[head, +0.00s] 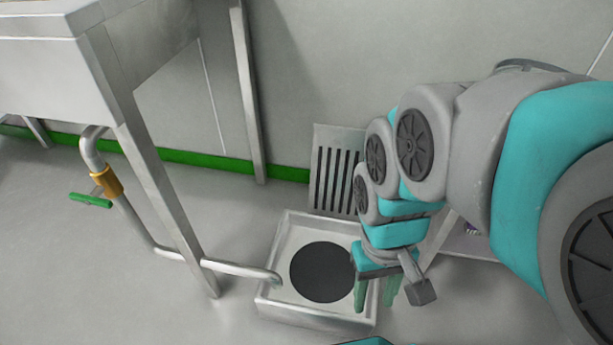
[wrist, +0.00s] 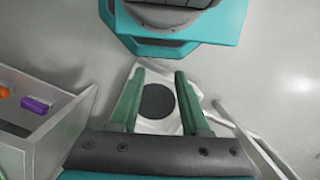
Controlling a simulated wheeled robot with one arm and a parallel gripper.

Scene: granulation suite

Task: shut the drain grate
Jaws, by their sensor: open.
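The drain grate (head: 336,168) is a slotted grey metal plate. It stands raised, almost upright, at the back edge of the square drain box (head: 277,238) in the head view. The drain's round dark opening (head: 322,272) is uncovered; it also shows in the wrist view (wrist: 157,101). A metal pipe ends over the box's left side. My gripper (head: 376,292) hangs over the right side of the box, fingers pointing down, in front of and below the grate. In the wrist view my gripper (wrist: 157,84) has its two green fingers apart with nothing between them. My arm hides the grate's right edge.
A steel sink unit (head: 60,65) with legs stands at left. Its drain pipe (head: 225,266) carries a green-handled valve (head: 92,200). A grey bin (wrist: 45,130) with orange and purple items is at left in the wrist view. Open floor lies in front.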

